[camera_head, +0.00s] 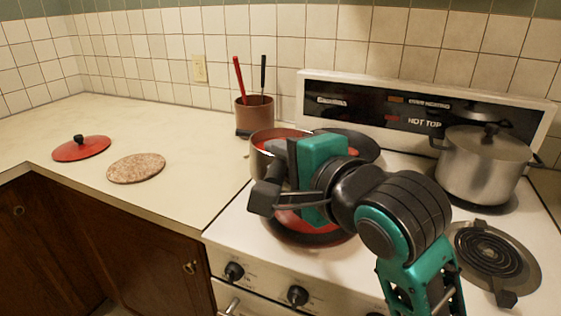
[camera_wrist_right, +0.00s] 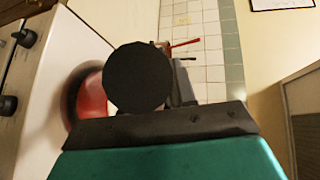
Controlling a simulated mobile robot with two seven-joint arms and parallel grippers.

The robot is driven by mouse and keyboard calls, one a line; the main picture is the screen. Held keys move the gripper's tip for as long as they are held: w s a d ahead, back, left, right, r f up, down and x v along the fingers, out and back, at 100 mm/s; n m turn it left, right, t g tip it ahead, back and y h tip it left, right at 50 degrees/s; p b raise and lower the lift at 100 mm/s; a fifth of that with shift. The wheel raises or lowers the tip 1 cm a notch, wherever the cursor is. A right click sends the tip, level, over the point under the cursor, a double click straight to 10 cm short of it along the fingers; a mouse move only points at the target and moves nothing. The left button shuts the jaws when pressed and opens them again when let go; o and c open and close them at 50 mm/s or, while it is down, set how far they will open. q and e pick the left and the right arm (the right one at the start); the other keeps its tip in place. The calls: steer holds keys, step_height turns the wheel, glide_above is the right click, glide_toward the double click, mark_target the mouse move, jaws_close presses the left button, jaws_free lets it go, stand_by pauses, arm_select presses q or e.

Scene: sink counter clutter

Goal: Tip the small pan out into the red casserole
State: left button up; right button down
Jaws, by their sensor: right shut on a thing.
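The small pan (camera_head: 260,163) is a steel pan with red contents, seen in the head view above the front left of the stove. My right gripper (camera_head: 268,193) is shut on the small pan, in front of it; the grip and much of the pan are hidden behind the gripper. The pan looks about level. The red casserole (camera_head: 302,232) is on the stove below the gripper, partly covered by it. In the right wrist view the casserole (camera_wrist_right: 90,102) shows red at left, and a dark round shape, probably the pan's handle, blocks the middle. My left gripper is out of view.
A large lidded steel pot (camera_head: 478,175) stands at the stove's back right, with a bare coil burner (camera_head: 487,248) in front. A brown utensil crock (camera_head: 256,115) is behind the pan. A red lid (camera_head: 80,150) and a round trivet (camera_head: 136,168) lie on the left counter.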

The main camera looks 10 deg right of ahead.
steer(key=shift+w+d+r+m+p, duration=0.1)
steer(key=shift+d+r+m+p, duration=0.1)
steer(key=shift+r+m+p, duration=0.5)
steer(key=shift+w+d+r+m+p, duration=0.15)
steer(key=shift+r+p, duration=0.2)
steer(key=shift+r, duration=0.75)
steer(key=w+d+r+m+g+y, duration=0.1)
steer(key=w+d+r+m+y, duration=0.1)
steer(key=d, duration=0.5)
steer(key=w+d+r+m+g+y+p, duration=0.1)
steer(key=w+d+r+m, duration=0.3)
steer(key=m, duration=0.5)
steer(key=w+d+y, duration=0.1)
steer(key=w+d, duration=0.1)
steer(key=d, duration=0.1)
steer(key=shift+d, duration=0.3)
stand_by(0.9)
steer(key=shift+r, duration=0.1)
stand_by(0.6)
